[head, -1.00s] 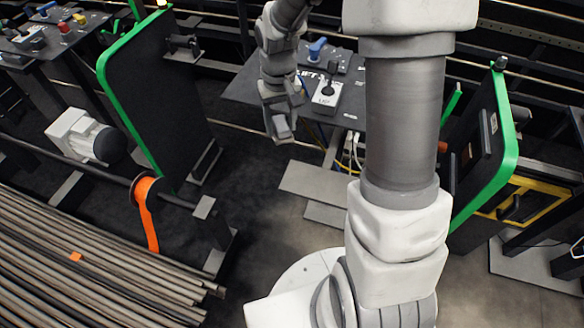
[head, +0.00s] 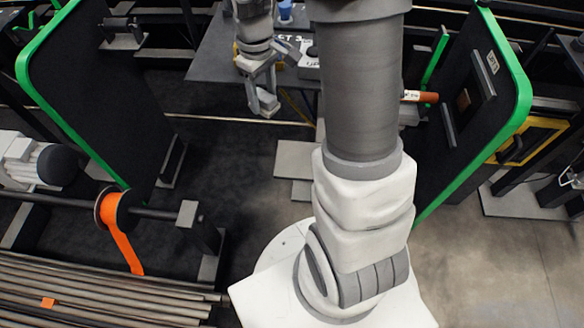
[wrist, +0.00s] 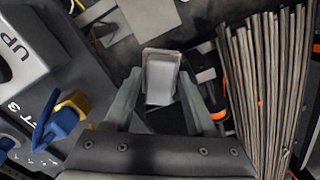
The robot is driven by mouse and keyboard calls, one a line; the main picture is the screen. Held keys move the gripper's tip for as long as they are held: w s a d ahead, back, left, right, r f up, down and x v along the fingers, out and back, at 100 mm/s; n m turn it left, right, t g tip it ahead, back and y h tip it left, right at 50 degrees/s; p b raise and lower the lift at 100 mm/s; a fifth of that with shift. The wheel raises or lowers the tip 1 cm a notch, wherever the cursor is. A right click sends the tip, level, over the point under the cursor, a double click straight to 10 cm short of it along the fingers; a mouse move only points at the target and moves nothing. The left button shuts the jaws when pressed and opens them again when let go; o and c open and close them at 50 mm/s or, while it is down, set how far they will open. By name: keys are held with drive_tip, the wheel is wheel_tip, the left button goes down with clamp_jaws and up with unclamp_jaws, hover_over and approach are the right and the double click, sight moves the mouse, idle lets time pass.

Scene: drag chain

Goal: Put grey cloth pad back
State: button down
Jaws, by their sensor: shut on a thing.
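My gripper (wrist: 160,100) is shut on the grey cloth pad (wrist: 160,82), a small pale grey block shape between the fingertips in the wrist view. In the head view my gripper (head: 264,106) hangs off the front edge of the dark control table, and the pad is hard to tell from the fingers there. The pad is held in the air, with dark floor seen below it. I cannot make out the pad's own place in either view.
The control table (head: 215,62) carries a lift control box (head: 310,60) and a blue-and-yellow knob (wrist: 62,115). Green-edged panels stand left (head: 75,85) and right (head: 490,110). An orange reel (head: 112,212) and a stack of long rods (head: 90,290) lie lower left. Floor is clear at lower right.

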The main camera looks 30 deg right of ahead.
sight(293, 159)
drive_tip(key=s+d+f+n+b, duration=0.1)
drive_tip(key=f+n+b, duration=0.1)
drive_tip(key=f+b, duration=0.2)
drive_tip(key=s+d+f+n+b, duration=0.2)
drive_tip(key=f+b, duration=0.2)
drive_tip(key=f, duration=0.5)
drive_tip(key=s+d+f+n+b, duration=0.1)
drive_tip(key=d+f+n+b, duration=0.1)
drive_tip(key=f+b, duration=0.3)
drive_tip(key=shift+s+d+f, duration=0.15)
drive_tip(key=shift+s+f, duration=0.05)
drive_tip(key=shift+f, duration=0.5)
drive_tip(key=shift+f, duration=0.25)
drive_tip(key=shift+c, duration=1.1)
unclamp_jaws()
drive_tip(key=shift+r, duration=0.1)
